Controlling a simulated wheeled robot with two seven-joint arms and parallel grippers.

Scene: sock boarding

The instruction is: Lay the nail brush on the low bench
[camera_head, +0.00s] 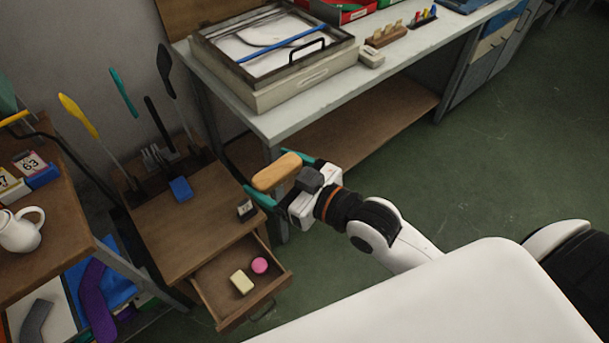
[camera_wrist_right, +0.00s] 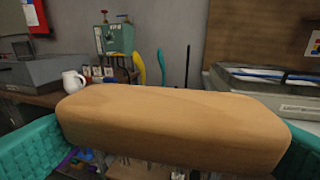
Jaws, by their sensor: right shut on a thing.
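The nail brush (camera_head: 276,171) is a rounded, light wooden block; no bristles can be made out. My right gripper (camera_head: 275,177) is shut on it, with teal fingers on either side. The brush fills the middle of the right wrist view (camera_wrist_right: 170,125), between the two fingers. It is held in the air just right of the low bench (camera_head: 200,232), a brown wooden top with an open drawer below. I take this for the low bench. The brush appears apart from its top. My left gripper is not in view.
The open drawer (camera_head: 212,306) holds a cream block (camera_head: 241,282) and a pink round piece (camera_head: 260,265). A blue block (camera_head: 180,189), a small dark tag holder (camera_head: 245,209) and upright tools stand on the bench. Its front middle is clear. A grey worktable (camera_head: 290,123) stands behind.

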